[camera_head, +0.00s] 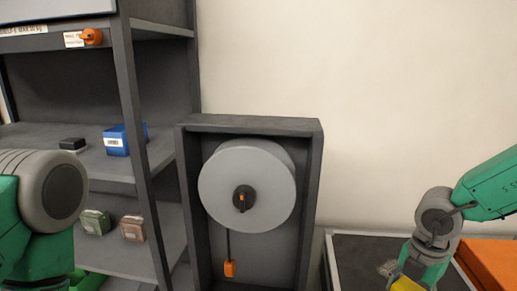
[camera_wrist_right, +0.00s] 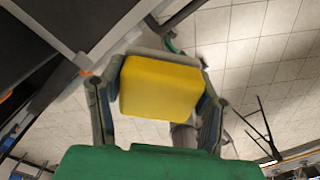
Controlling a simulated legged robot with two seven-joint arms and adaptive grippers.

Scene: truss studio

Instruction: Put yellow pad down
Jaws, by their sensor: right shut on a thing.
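The yellow pad (camera_wrist_right: 158,90) is a yellow block with a pale layer on its far side. In the right wrist view it sits between the two fingers of my right gripper (camera_wrist_right: 155,88), which is shut on it. In the head view only a small part of the yellow pad (camera_head: 407,284) shows at the bottom edge, below my right wrist.
A dark-topped surface (camera_head: 358,262) lies at the lower right, beside an orange panel (camera_head: 492,258). A dark cabinet with a grey reel (camera_head: 232,170) stands in the middle. A grey shelf holds a blue box (camera_head: 116,140), a green box (camera_head: 95,222) and a brown box (camera_head: 132,228).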

